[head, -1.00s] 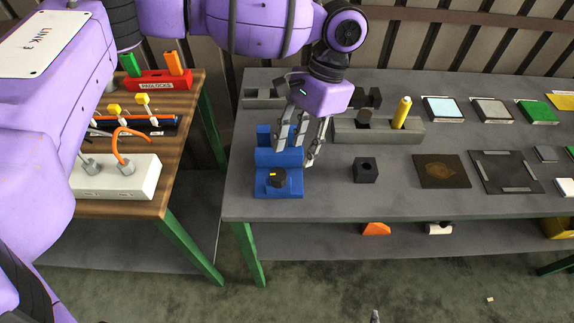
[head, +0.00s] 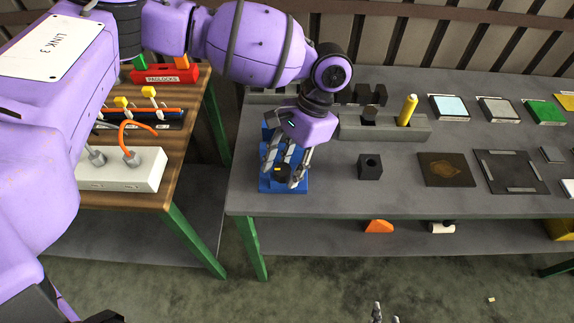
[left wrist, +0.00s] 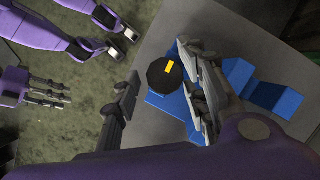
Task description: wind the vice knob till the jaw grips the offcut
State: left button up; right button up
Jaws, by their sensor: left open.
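The blue vice (head: 268,186) stands at the front left of the grey bench; its blue body also shows in the left wrist view (left wrist: 238,76). Its round black knob (head: 282,173) has a yellow mark, seen clearly from above in the left wrist view (left wrist: 162,78). My left gripper (head: 284,181) is over the vice, open, with its fingers on either side of the knob; I cannot tell whether they touch it. I cannot make out the offcut; the gripper hides much of the jaw. My right gripper (head: 386,316) is low, away from the bench, with fingers apart and empty.
A black block with a hole (head: 370,167) stands right of the vice. Behind is a grey holder (head: 350,128) with a yellow marker (head: 407,110). Flat plates lie further right. A wooden table with a white power strip (head: 148,178) stands left, across a gap.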

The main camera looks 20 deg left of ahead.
pick_arm(q)
jog(key=c, duration=1)
jog(key=m+p, duration=0.2)
jog(key=shift+s+d+r+m+t+y, duration=0.15)
jog(key=shift+m+t+y, duration=0.15)
jog(key=shift+f+m, duration=0.25)
jog(key=shift+m, duration=0.05)
jog(key=o, duration=1)
jog(key=shift+s, duration=0.1)
jog(key=shift+r, duration=0.1)
pick_arm(e)
jog(key=shift+w+a+r, duration=0.15)
jog(key=shift+r, duration=0.3)
jog(key=shift+w+a+r, duration=0.1)
jog(key=shift+w+r, duration=0.05)
jog(key=shift+r, duration=0.25)
pick_arm(q)
jog(key=v, duration=1.2)
pick_arm(e)
jog(key=shift+w+r, duration=0.15)
jog(key=shift+w, duration=0.05)
